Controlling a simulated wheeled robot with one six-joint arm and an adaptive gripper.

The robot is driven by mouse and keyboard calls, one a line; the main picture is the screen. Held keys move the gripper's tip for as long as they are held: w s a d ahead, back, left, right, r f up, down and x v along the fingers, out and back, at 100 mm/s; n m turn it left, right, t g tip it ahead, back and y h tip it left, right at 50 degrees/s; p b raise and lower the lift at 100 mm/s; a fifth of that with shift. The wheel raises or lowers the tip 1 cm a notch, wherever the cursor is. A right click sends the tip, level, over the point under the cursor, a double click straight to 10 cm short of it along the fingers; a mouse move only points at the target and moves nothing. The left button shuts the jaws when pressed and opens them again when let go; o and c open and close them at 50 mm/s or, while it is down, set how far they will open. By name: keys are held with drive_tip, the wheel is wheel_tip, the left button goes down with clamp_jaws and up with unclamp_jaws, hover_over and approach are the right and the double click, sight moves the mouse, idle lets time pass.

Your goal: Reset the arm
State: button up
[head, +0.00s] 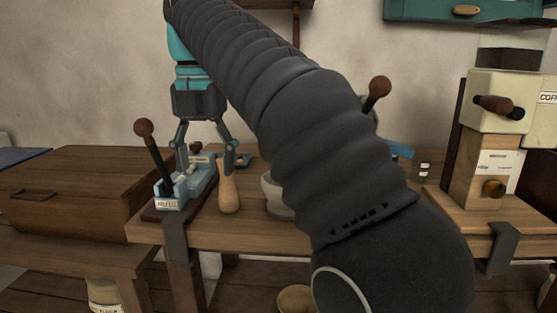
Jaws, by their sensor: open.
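My arm crosses the head view from the lower right to the upper left in a dark ribbed sleeve and hides much of the middle. My gripper (207,150) hangs from its far end on the left, pointing down, with its fingers spread and nothing seen between them. It is above or in front of the wooden bench, near a blue-grey lever device (185,188) and an upright wooden handle (229,188). I cannot tell whether a finger touches either one.
A wooden chest (70,190) stands at left. A coffee grinder (480,150) stands at right on the wooden bench (270,238). A pale bowl (274,195) is partly hidden behind my arm. A teal cabinet (455,12) hangs at upper right. The wall above the chest is clear.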

drive_tip(key=s+d+f+m+t, duration=0.15)
drive_tip(key=d+f+m, duration=0.25)
drive_tip(key=d+m, duration=0.4)
drive_tip(key=s+d+f+m+t, duration=0.1)
drive_tip(key=s+d+f+m, duration=0.15)
drive_tip(key=d+m, duration=0.55)
drive_tip(key=s+d+f+m+t, duration=0.1)
drive_tip(key=s+d+f+m, duration=0.4)
drive_tip(key=f+m, duration=0.3)
drive_tip(key=s+d+f+m+t, duration=0.2)
drive_tip(key=s+d+f+m, duration=0.3)
drive_tip(key=f+m, duration=0.4)
wheel_tip(320, 180, down, 2)
drive_tip(key=shift+d+f+m, duration=0.1)
drive_tip(key=shift+d+m, duration=0.2)
drive_tip(key=shift+d, duration=0.5)
drive_tip(key=shift+s, duration=0.1)
